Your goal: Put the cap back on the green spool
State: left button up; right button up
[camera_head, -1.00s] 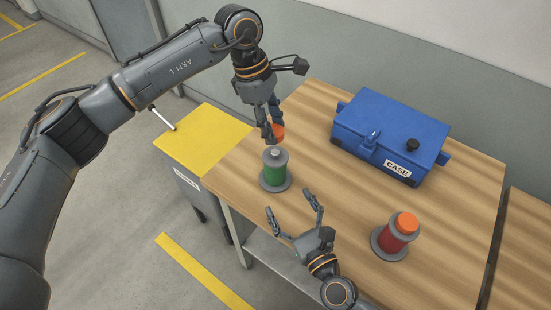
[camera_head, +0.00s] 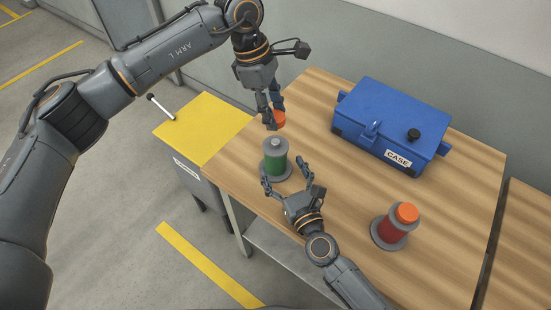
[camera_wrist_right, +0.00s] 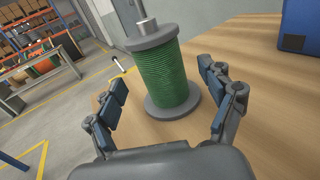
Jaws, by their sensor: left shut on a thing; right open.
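The green spool (camera_head: 275,163) stands upright near the left edge of the wooden table, with a bare grey hub on top. It also shows in the right wrist view (camera_wrist_right: 170,78), between my right fingers. My left gripper (camera_head: 273,116) is shut on an orange cap (camera_head: 279,119) and holds it above and slightly behind the spool, apart from it. My right gripper (camera_head: 284,178) is open, its fingers on either side of the spool's near side. In the right wrist view a gap shows between the fingers (camera_wrist_right: 164,108) and the green winding.
A red spool (camera_head: 393,231) with an orange cap on it stands at the right on the wooden table (camera_head: 330,215). A blue case (camera_head: 390,125) sits at the back. A yellow-topped cabinet (camera_head: 205,128) adjoins the table's left side. The table between case and spools is clear.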

jog(key=shift+x, duration=2.75)
jog(key=shift+c, duration=0.2)
grip_shut()
pick_arm(q)
send_over(279, 142)
jog(key=a, duration=0.1)
jog(key=shift+w+a+f, duration=0.1)
jog(key=shift+f, duration=1.15)
jog(key=shift+w+a+f, duration=0.1)
jog(key=shift+f, duration=1.15)
